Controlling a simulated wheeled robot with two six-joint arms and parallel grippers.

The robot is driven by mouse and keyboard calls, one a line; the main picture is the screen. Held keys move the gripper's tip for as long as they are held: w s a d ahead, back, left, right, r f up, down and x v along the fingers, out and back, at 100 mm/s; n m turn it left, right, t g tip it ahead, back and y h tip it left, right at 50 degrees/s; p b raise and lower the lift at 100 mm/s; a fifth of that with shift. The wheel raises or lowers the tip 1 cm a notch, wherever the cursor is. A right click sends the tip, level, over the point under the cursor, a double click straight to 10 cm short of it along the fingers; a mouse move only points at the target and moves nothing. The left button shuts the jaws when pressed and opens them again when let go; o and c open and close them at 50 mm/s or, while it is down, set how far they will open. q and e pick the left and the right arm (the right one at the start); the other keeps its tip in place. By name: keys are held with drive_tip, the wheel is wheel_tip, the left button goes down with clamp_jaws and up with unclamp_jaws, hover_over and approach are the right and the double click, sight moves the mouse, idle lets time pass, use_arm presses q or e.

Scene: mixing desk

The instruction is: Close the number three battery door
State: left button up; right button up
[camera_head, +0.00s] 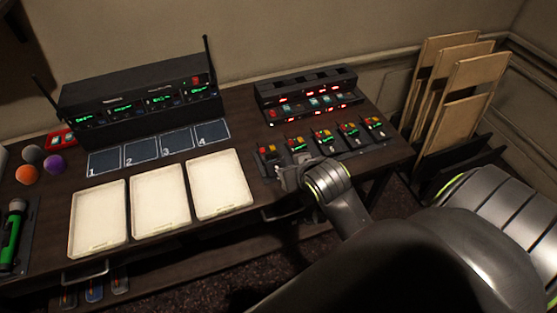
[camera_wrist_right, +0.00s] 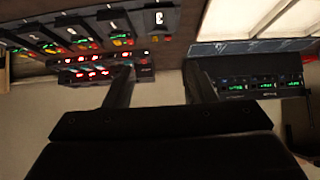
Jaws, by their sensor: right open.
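A row of several small dark packs with red, green and yellow parts stands at the right of the desk; the middle one (camera_head: 323,135) is among them. In the right wrist view the packs (camera_wrist_right: 112,22) show upside down at the upper left. My left gripper is not in view.
A dark rack with red lights (camera_head: 308,92) stands behind the packs. A receiver unit with antennas (camera_head: 140,100) stands at the back left, behind mats numbered 1 to 4. Three cream trays (camera_head: 160,203) lie in front. Wooden panels (camera_head: 465,95) lean at the right wall.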

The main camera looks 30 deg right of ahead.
sight(276, 163)
drive_tip(key=x, duration=1.6)
drive_tip(key=shift+w+f+p, duration=0.2)
drive_tip(key=shift+f+p, duration=0.1)
drive_tip(key=shift+p, duration=0.1)
